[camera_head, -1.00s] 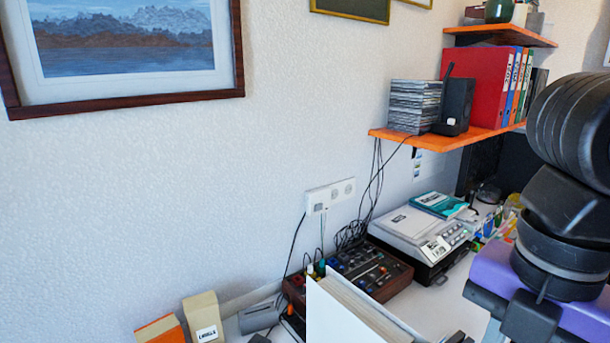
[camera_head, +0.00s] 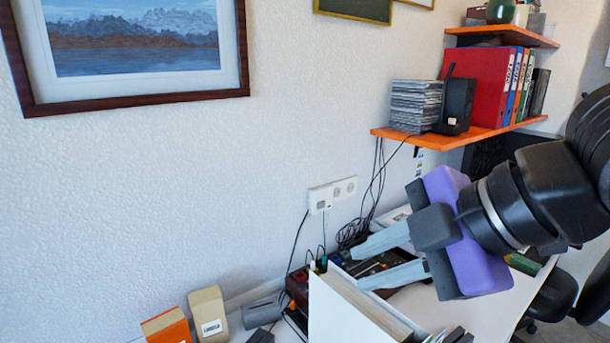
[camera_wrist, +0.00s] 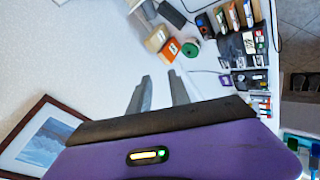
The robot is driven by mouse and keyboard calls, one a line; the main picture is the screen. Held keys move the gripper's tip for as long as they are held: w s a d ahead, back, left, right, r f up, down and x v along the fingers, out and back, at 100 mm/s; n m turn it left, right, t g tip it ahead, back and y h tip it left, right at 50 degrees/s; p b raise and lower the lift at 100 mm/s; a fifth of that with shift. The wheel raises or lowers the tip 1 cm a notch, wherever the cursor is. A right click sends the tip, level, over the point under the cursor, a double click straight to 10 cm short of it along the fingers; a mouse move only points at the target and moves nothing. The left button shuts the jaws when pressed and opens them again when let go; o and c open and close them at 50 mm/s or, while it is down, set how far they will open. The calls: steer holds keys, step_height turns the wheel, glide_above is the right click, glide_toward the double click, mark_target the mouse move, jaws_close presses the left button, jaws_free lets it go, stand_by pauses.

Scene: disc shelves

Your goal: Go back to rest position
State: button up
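My gripper (camera_head: 357,266) is on the right side of the head view, pointing left and slightly down over the desk. Its two grey fingers are apart with nothing between them, so it is open and empty.
An orange shelf (camera_head: 390,134) holds a disc stack (camera_head: 415,105), a dark speaker and binders (camera_head: 480,85). A white upright panel (camera_head: 335,310) stands below the fingers. Small boxes (camera_head: 207,312) stand lower left. A framed picture (camera_head: 140,100) hangs on the wall. Open space lies before the bare wall.

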steer(key=w+r+m+t+y, duration=0.2)
steer(key=r+m+t+y, duration=0.2)
steer(key=r+t, duration=0.15)
steer(key=w+r+m+t+y, duration=0.3)
steer(key=r+m+t+y, duration=0.1)
steer(key=r, duration=0.3)
steer(key=s+d+f+m+t+h, duration=0.3)
steer(key=d+f+m+t+h, duration=0.65)
steer(key=d+m+h, duration=0.45)
steer(key=s+f+m+g+h, duration=0.2)
steer(key=s+f+m, duration=0.1)
steer(key=s+f, duration=0.4)
steer(key=s+f+m+g+h, duration=0.1)
steer(key=s+f+m+h, duration=0.2)
steer(key=f, duration=0.6)
steer(key=s+a+f+n+g+y, duration=0.1)
steer(key=s+f+n+g+y, duration=0.1)
steer(key=s+f, duration=0.6)
steer(key=s+a+f+n+g+y, duration=0.1)
steer(key=s+f+n+g, duration=0.3)
steer(key=s+f, duration=0.4)
steer(key=s+g+y, duration=0.1)
steer(key=s, duration=0.6)
steer(key=shift+f+n, duration=0.3)
steer(key=shift+f, duration=0.05)
